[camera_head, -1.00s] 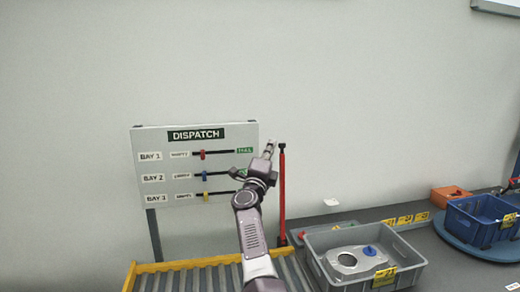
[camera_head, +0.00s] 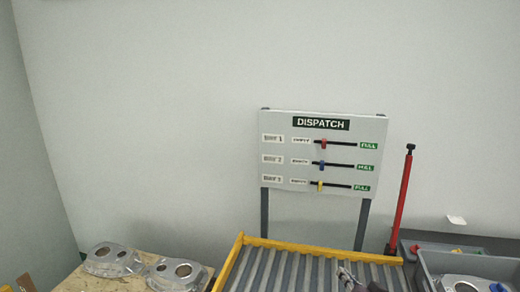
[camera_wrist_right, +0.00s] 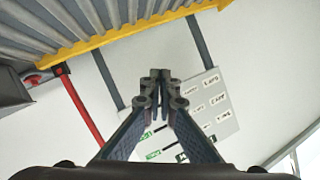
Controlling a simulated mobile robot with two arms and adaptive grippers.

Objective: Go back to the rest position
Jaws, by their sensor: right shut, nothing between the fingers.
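My right gripper (camera_head: 346,274) shows at the bottom edge of the head view, low in front of the roller conveyor and below the dispatch board (camera_head: 281,200). In the right wrist view the right gripper (camera_wrist_right: 160,76) has its fingers together with nothing between them. The board also shows in the wrist view (camera_wrist_right: 225,128), behind the fingers and apart from them. Its red slider (camera_head: 324,144), blue slider (camera_head: 322,165) and yellow slider (camera_head: 320,187) all sit near the left ends of their tracks. My left gripper is not in view.
A roller conveyor (camera_head: 290,270) with a yellow frame (camera_head: 320,249) lies below the board. A red post (camera_head: 401,200) stands right of the board. A grey crate (camera_head: 470,262) is at the lower right. Castings (camera_head: 112,258) lie on a wooden surface at lower left.

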